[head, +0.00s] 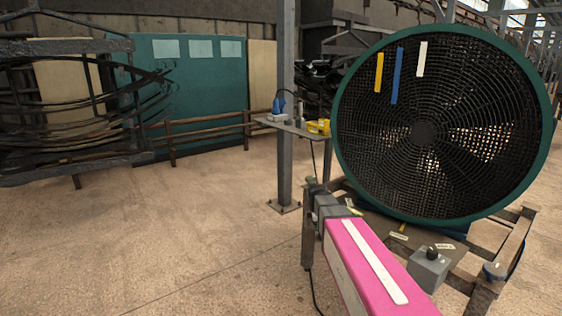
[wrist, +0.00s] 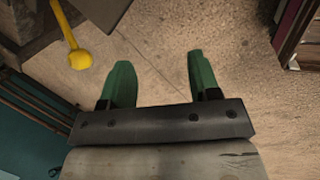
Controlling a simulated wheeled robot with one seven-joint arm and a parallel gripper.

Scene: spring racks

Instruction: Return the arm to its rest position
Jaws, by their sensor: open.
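My gripper (wrist: 159,64) shows in the wrist view, with two green fingers on a dark grey bar. The fingers stand wide apart. Nothing is between them, and the sandy concrete floor (wrist: 156,28) shows beyond. I cannot clearly pick out the gripper in the head view. I cannot tell from these frames what the rest position looks like.
A large green-rimmed fan (head: 425,125) stands at the right. A post (head: 286,170) bears a small shelf with a yellow item (head: 317,127). Fencing (head: 206,131) and a rack (head: 65,47) stand left; open floor lies centre-left. A yellow knobbed rod (wrist: 78,58) is left of the fingers.

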